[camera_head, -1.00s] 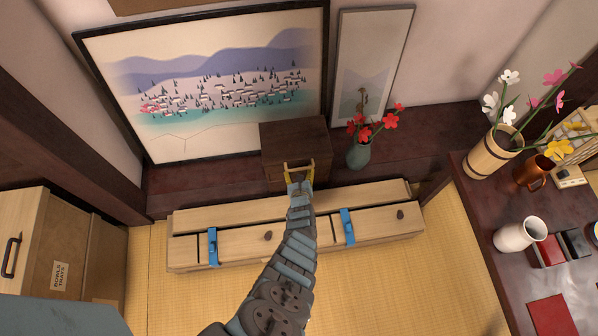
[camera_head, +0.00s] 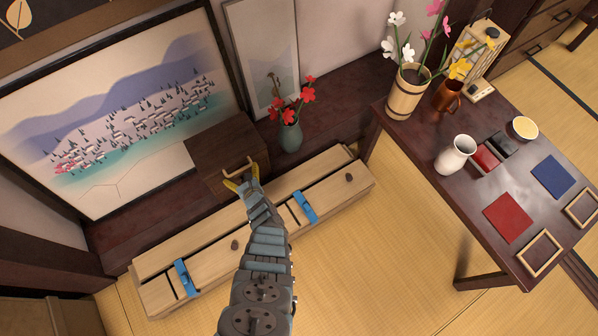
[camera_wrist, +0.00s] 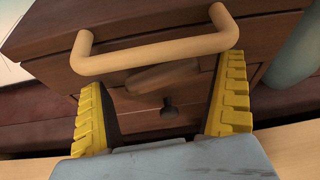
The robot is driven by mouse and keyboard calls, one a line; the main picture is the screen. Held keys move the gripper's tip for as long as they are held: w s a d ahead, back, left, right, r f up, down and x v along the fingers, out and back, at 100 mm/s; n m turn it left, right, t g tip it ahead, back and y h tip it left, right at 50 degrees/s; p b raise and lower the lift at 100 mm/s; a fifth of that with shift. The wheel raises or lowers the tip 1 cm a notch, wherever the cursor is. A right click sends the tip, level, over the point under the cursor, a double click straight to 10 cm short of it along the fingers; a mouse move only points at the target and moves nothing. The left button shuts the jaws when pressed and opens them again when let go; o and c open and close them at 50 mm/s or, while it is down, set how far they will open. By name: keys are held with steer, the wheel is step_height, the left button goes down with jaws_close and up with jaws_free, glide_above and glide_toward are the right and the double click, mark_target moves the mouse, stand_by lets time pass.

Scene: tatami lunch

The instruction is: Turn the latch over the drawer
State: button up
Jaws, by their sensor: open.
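A dark wooden box (camera_head: 222,151) stands against the back wall in the head view. In the wrist view its front (camera_wrist: 52,68) has a pale bar handle (camera_wrist: 150,50) across the top. Below the handle is a brown oblong latch (camera_wrist: 160,77), lying nearly level with a slight tilt. Contact with the handle cannot be told.
A long pale wooden chest (camera_head: 215,253) with blue fittings lies below the box. A green vase (camera_head: 290,137) with red flowers stands right of the box. A dark table (camera_head: 435,205) with several items is at the right. Tatami floor lies clear between.

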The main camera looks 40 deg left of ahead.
steer(key=shift+s, duration=0.1)
steer(key=shift+m+g, duration=0.3)
steer(key=shift+a+r, duration=0.1)
steer(key=p+v, duration=1.4)
steer(key=v, duration=0.4)
steer(key=w+d+n+t+h+p, duration=0.1)
steer(key=w+d+n+h+p, duration=0.1)
steer(key=d, duration=0.4)
steer(key=w+d+n+h+p, duration=0.2)
steer(key=w+d+h+p, duration=0.1)
steer(key=d+p, duration=0.3)
steer(key=shift+w+d+t+h, duration=0.3)
steer(key=shift+d+t+h, duration=0.1)
steer(key=shift+d+h, duration=0.3)
